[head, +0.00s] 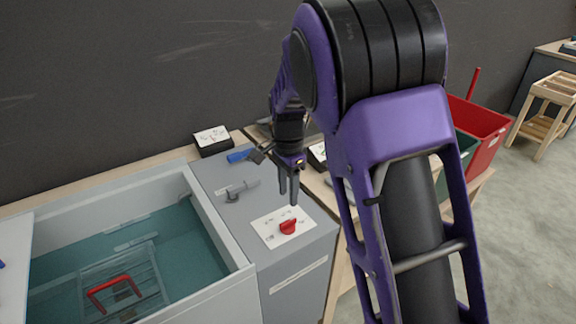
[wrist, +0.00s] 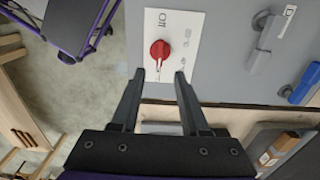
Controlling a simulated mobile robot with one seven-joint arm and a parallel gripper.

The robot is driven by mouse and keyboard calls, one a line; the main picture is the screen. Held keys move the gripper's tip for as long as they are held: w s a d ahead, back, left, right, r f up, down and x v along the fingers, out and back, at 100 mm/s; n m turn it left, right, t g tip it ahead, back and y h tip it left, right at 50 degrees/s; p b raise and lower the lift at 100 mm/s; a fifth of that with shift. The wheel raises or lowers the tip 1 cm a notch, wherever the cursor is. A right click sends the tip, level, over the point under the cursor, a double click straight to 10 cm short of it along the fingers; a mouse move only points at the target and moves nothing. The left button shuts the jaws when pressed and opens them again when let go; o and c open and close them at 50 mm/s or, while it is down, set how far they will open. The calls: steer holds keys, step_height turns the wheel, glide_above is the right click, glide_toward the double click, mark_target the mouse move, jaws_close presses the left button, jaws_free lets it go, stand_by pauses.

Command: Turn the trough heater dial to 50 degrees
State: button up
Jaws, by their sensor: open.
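The red heater dial (head: 288,227) sits on a white marked plate (head: 268,222) on top of the grey control box (head: 303,252) beside the trough (head: 218,300). In the wrist view the dial (wrist: 160,49) shows just beyond my fingertips, with small marks around it on the plate (wrist: 181,20). The marks are too small to read surely, and I cannot tell the exact setting. My gripper (head: 289,200) points down over the box, above and a little behind the dial. In the wrist view my gripper (wrist: 158,76) is open and empty, its fingers apart with the dial roughly centred between them.
A grey lever (head: 237,190) and a blue-handled one (head: 240,155) are on the same box. The trough holds water and a rack with a red handle (head: 113,288). A red bin (head: 482,130) and a wooden stool (head: 548,105) stand at right.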

step_height(320, 180, up, 8)
steer(key=shift+r, duration=0.1)
stand_by(0.4)
